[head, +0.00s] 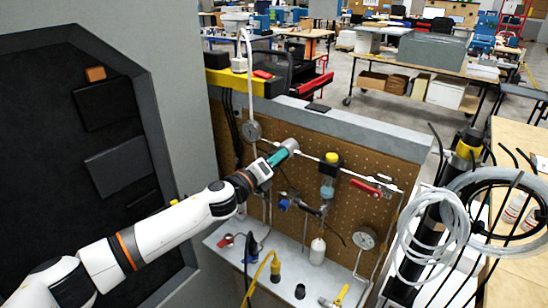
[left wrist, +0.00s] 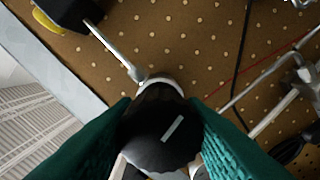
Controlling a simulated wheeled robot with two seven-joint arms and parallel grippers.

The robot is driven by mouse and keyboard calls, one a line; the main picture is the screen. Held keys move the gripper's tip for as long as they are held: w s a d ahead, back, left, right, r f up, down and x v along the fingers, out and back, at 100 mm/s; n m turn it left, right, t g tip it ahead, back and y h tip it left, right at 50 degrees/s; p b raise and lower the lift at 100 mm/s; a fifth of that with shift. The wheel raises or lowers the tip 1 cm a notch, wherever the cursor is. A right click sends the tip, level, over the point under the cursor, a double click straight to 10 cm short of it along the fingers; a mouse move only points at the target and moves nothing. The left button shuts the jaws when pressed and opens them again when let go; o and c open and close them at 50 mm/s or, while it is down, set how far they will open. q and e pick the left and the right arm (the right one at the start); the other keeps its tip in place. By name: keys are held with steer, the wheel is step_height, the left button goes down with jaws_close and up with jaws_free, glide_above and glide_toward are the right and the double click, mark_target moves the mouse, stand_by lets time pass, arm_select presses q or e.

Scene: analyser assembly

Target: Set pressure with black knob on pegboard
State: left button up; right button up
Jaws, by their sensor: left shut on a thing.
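The black knob (left wrist: 150,132), with a white line on its face, sits between the two green fingers of my left gripper in the left wrist view. The fingers touch its sides, and the line slants up to the right. In the head view my left gripper (head: 276,160) is shut on it at the upper left of the brown pegboard (head: 345,140); the knob is largely hidden by the fingers there. The pegboard also shows behind the knob in the left wrist view (left wrist: 215,45). My right gripper is in neither view.
Right of my left gripper, the pegboard carries a yellow-topped filter (head: 329,170), a red-handled valve (head: 366,188) and a gauge (head: 364,238). Another gauge (head: 251,131) is to the left. Coiled white tubing (head: 440,235) stands at the right. A grey shelf (head: 320,275) lies below.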

arm_select(q)
steer(key=m+p, duration=0.1)
steer(key=m, duration=0.2)
steer(key=shift+m, duration=0.3)
steer(key=shift+m+p, duration=0.4)
steer(key=shift+m, duration=1.3)
steer(key=shift+f, duration=0.1)
steer(key=o, duration=1)
steer(key=shift+s+a, duration=0.1)
steer(key=b+v, duration=0.1)
steer(key=v, duration=1)
steer(key=shift+s+a, duration=0.2)
steer(key=shift+s, duration=0.15)
steer(key=shift+w, duration=0.1)
